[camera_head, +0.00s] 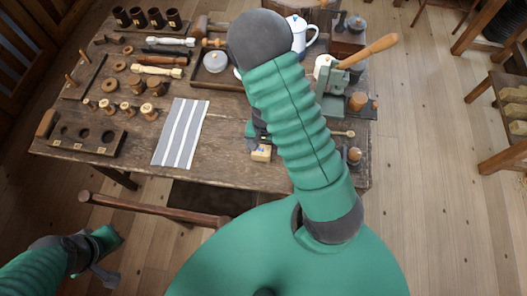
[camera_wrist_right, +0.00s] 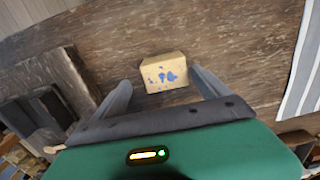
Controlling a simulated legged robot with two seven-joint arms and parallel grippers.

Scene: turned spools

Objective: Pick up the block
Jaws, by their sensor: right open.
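The block (camera_head: 261,153) is a small pale wooden block near the front edge of the workbench (camera_head: 225,165). In the right wrist view the block (camera_wrist_right: 164,73) shows blue marks on its face and lies on the brown wood. My right gripper (camera_wrist_right: 161,88) is open, with one finger on each side of the block's near part and gaps between. In the head view my right gripper (camera_head: 254,142) is mostly hidden by my arm, just beside the block. My left gripper (camera_head: 105,262) is low at the left, away from the bench; its jaw opening is unclear.
A striped cloth (camera_head: 181,133) lies left of the block. A peg rack with holes (camera_head: 80,134) and several spools (camera_head: 148,111) are farther left. A green-grey device with a wooden handle (camera_head: 335,85) stands right of my arm. The bench wood around the block is mostly bare.

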